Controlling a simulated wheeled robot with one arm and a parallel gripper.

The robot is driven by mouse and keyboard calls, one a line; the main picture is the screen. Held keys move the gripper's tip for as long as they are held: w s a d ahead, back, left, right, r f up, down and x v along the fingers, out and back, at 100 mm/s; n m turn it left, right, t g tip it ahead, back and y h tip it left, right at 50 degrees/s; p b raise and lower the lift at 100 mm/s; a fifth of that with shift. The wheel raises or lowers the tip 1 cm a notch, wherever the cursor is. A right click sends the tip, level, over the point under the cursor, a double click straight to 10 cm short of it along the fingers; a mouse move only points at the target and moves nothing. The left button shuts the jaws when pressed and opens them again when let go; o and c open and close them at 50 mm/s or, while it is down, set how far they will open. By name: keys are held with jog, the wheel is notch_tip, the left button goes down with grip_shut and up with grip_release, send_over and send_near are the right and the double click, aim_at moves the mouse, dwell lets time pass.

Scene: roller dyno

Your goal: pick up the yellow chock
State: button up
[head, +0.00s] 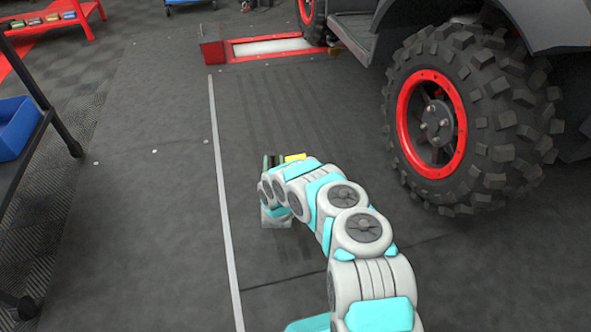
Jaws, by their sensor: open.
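The yellow chock (294,158) lies on the dark floor near the middle of the head view. Only a small part of it shows. My arm hides the rest. My gripper (271,160) is just left of the visible yellow part, at the far end of my white and turquoise arm. Its dark fingers are small and partly hidden by the arm. It is open. I cannot tell whether the fingers touch the chock.
A large vehicle wheel (436,123) with a red rim stands to the right. A red roller frame (270,48) lies beyond. A blue bin (13,127) sits on a dark rack at the left.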

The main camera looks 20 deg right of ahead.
jog(key=shift+w+d+f+b, duration=0.1)
jog(key=shift+w+d+b, duration=0.1)
jog(key=shift+w, duration=0.7)
jog(key=shift+w+d+f+b, duration=0.1)
jog(key=shift+w+b, duration=0.05)
jog(key=shift+w, duration=0.75)
jog(key=shift+w+d+f+b, duration=0.1)
jog(key=shift+w+b, duration=0.1)
jog(key=shift+w, duration=0.7)
grip_shut()
